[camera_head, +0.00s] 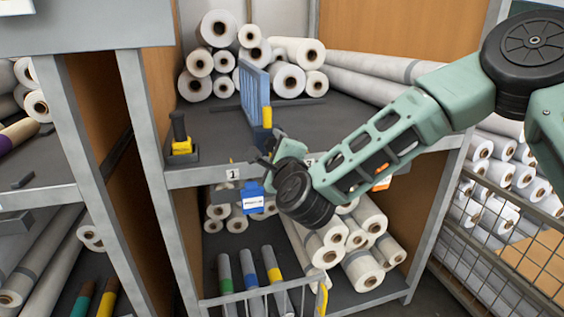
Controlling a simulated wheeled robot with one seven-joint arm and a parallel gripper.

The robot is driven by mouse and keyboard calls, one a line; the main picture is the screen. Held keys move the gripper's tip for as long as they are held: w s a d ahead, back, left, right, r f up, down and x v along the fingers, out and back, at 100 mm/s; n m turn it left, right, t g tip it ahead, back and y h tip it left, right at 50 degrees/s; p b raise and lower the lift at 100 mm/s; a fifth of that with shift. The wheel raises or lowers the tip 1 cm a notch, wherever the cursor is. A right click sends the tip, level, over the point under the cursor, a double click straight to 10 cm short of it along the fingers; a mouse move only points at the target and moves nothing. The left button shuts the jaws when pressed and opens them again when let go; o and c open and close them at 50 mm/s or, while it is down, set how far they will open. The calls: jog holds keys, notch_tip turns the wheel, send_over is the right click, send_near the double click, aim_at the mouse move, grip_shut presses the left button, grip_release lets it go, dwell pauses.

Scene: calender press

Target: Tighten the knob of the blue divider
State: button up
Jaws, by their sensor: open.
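The blue divider (255,88) stands upright on the upper shelf, left of the middle of the view. A yellow part (267,117) is at its near end. My gripper (262,162) is at the shelf's front edge, just below and in front of this yellow part. Its jaws are open, but the fingers are small and partly hidden by my wrist. I cannot tell whether the fingers touch anything.
White rolls (218,30) are stacked behind the divider. A blue box (252,196) hangs below the shelf edge. A wire cage (500,240) stands at right. The shelf between post and divider is clear.

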jog(key=b+v, duration=0.1)
jog(key=v, duration=1.6)
jog(key=shift+r, duration=0.1)
